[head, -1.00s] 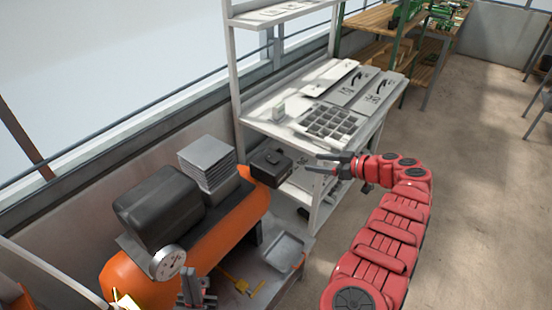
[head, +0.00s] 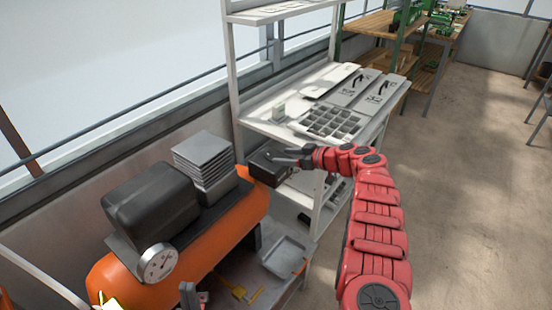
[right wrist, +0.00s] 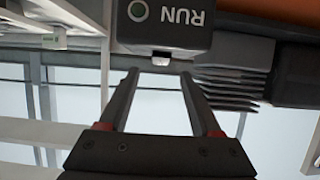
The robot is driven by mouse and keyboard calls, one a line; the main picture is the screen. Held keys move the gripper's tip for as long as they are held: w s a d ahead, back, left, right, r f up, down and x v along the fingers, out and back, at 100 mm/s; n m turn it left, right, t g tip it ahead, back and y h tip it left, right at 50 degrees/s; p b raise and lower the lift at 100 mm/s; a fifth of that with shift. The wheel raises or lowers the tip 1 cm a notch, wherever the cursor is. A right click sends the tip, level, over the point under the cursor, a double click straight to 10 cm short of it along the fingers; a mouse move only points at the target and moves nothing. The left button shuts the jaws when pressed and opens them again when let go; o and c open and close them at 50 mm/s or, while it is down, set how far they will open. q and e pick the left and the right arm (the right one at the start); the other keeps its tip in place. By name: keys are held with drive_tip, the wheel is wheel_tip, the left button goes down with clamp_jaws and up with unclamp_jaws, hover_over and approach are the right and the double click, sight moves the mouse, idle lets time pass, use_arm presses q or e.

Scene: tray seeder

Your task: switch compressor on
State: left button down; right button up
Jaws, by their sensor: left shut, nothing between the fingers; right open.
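The orange compressor (head: 235,215) stands at the left in the head view, with a black motor housing (head: 150,205) and a round gauge (head: 158,263). A dark switch box (head: 262,170) is at its far end. In the right wrist view the box (right wrist: 175,30) appears upside down, with the word RUN, a green ring mark and a small pale part (right wrist: 161,57) on its edge. My right gripper (head: 285,156) is open, its fingertips (right wrist: 160,75) either side of that pale part; contact cannot be told. My left gripper (head: 192,292) is shut and empty at the bottom edge, partly cut off.
Grey stacked plates (head: 203,158) sit on the compressor, close to the box. A white shelf (head: 250,118) with a seed tray (head: 330,122) stands just behind my right gripper. A grey tray (head: 286,256) lies low beside the compressor. The floor at right is clear.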

sight(270, 156)
drive_tip(key=b+x, duration=0.2)
drive_tip(key=shift+w+a+f, duration=0.15)
drive_tip(key=shift+a+f, duration=0.05)
drive_tip(key=shift+f, duration=0.25)
drive_tip(key=shift+w+a+f+b, duration=0.2)
drive_tip(key=shift+a+b, duration=0.25)
drive_tip(key=shift+b, duration=0.3)
drive_tip(key=shift+w+a+r, duration=0.15)
drive_tip(key=shift+w+a, duration=0.05)
clamp_jaws()
